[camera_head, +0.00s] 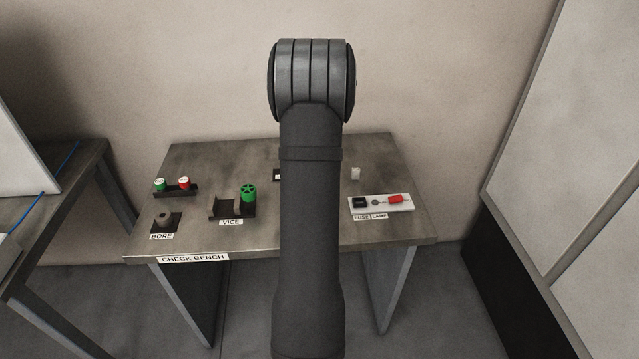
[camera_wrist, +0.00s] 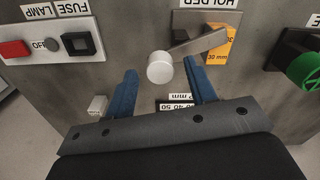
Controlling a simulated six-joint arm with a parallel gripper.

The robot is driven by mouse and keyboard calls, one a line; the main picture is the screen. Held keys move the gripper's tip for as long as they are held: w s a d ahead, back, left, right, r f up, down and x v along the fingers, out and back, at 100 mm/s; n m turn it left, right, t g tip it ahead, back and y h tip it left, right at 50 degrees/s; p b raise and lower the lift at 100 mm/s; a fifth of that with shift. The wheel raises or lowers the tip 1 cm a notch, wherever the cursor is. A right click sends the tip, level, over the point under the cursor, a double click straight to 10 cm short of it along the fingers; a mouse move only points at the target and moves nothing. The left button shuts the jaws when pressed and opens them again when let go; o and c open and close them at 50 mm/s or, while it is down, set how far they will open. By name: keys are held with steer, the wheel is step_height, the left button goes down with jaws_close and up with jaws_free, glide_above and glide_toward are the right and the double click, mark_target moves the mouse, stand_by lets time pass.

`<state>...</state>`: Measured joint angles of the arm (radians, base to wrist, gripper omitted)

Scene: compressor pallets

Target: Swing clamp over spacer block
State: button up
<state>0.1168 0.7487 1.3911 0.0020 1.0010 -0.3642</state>
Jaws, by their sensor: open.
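In the wrist view a yellow spacer block (camera_wrist: 220,48) marked 30 mm sits at the dark holder plate (camera_wrist: 207,20). The clamp's grey bar (camera_wrist: 200,43) runs from a round white knob (camera_wrist: 160,67) up to the block's edge. I cannot tell how far the bar overlaps the block. My gripper (camera_wrist: 162,82) is open, with its two blue fingers apart on either side below the knob. The knob shows near the gap between the fingertips, and no grip on it is seen. In the head view my arm hides the gripper, clamp and block.
The check bench (camera_head: 295,238) carries a fuse and lamp panel (camera_head: 408,204) at right. A small white piece (camera_head: 355,173) stands behind it. The vice (camera_head: 222,210), green wheel (camera_head: 248,196), bore block (camera_head: 163,219) and a rack (camera_head: 176,192) with green and red pieces are left.

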steer(key=shift+f, duration=0.2)
steer(key=c, duration=1)
steer(key=shift+s+d+m, duration=0.1)
steer(key=shift+s+m, duration=0.2)
steer(key=shift+m, duration=0.9)
steer(key=shift+s+m, duration=0.3)
steer(key=shift+m, duration=0.9)
steer(key=o, duration=1)
step_height(320, 180, up, 18)
steer(key=shift+f, duration=0.25)
